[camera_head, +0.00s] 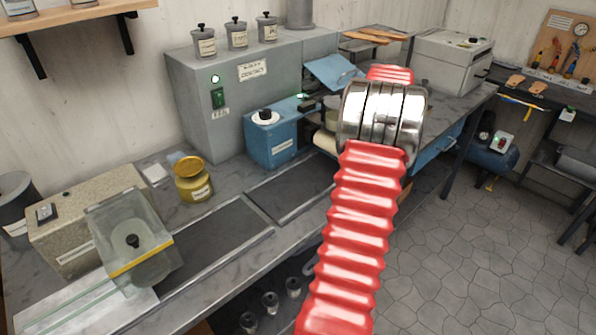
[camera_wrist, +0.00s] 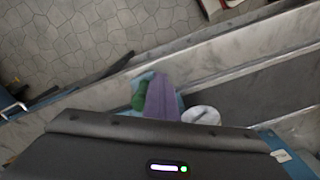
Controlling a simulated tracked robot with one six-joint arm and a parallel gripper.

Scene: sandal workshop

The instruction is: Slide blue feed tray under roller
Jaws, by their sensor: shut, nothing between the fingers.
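In the wrist view my gripper (camera_wrist: 151,88) shows as a dark housing with a purple tapered piece and a green rounded piece beyond it, close together and shut. A light blue surface (camera_wrist: 181,102) shows partly behind them; it may be the feed tray, mostly hidden. A pale cylinder (camera_wrist: 203,115), possibly the roller, lies just right of the gripper. In the head view a cream roller (camera_head: 325,141) sticks out beside the blue machine (camera_head: 283,138), partly behind my arm. My arm hides the gripper there. A tilted light blue panel (camera_head: 333,71) stands behind.
The grey bench (camera_head: 255,238) carries dark recessed strips. A clear-covered unit (camera_head: 128,240), a yellow pot (camera_head: 192,182) and a grey cabinet (camera_head: 240,100) stand on it. A light grey machine (camera_head: 450,70) is at the back. The tiled floor (camera_head: 480,260) on the right is open.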

